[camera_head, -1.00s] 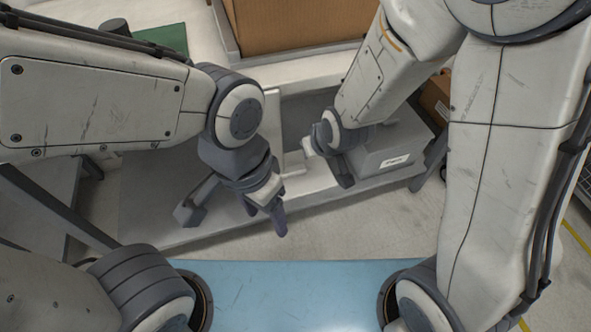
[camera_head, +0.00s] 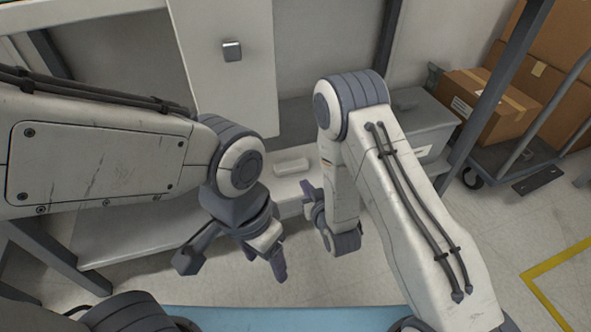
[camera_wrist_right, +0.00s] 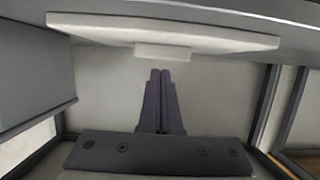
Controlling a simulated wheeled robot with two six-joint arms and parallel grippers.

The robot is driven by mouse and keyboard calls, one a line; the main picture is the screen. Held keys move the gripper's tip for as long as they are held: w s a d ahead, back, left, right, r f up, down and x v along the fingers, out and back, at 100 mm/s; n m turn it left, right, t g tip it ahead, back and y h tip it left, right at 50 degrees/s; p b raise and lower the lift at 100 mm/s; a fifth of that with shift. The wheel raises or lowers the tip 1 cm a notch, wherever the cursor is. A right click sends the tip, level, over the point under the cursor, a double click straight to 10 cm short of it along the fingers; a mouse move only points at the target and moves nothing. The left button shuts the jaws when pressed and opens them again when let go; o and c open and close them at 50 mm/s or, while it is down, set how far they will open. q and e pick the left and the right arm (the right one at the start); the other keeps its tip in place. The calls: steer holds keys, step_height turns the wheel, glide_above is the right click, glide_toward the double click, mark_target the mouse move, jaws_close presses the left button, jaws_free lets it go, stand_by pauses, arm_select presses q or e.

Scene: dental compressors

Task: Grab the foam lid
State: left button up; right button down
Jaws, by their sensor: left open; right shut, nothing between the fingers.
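A pale slab (camera_wrist_right: 110,27) with a small pale block (camera_wrist_right: 163,52) on its lower edge crosses the top of the right wrist view. It looks like the foam lid. In the head view a pale block (camera_head: 291,166) sits on a pale surface (camera_head: 262,184) on the low shelf, probably the same lid. My right gripper (camera_head: 308,189) is just right of and below that surface. In the right wrist view its fingers (camera_wrist_right: 160,74) are together and empty, tips short of the block. My left gripper (camera_head: 233,266) is open and empty, lower left, clear of the lid.
A tall white panel (camera_head: 220,75) with a grey handle (camera_head: 232,51) stands behind the shelf (camera_head: 130,225). A grey box (camera_head: 420,125) sits right of my right arm. Cardboard boxes (camera_head: 490,105) stand on a cart at right. The floor in front (camera_head: 370,285) is clear.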

mark_target(292, 162)
steer(key=w+a+b, duration=0.1)
steer(key=w, duration=0.2)
steer(key=w+a+b, duration=0.1)
steer(key=w+b, duration=0.1)
steer(key=w, duration=0.1)
steer(key=w+a+b, duration=0.1)
steer(key=w, duration=0.3)
steer(key=shift+w+a+f, duration=0.1)
steer(key=shift+a, duration=0.05)
steer(key=shift+f+b, duration=0.35)
steer(key=shift+b, duration=0.3)
steer(key=shift+f+b, duration=0.3)
steer(key=shift+f, duration=0.05)
arm_select(q)
step_height(292, 162, down, 6)
steer(key=shift+f, duration=0.15)
arm_select(e)
steer(key=shift+s, duration=0.2)
steer(key=shift+f, duration=0.1)
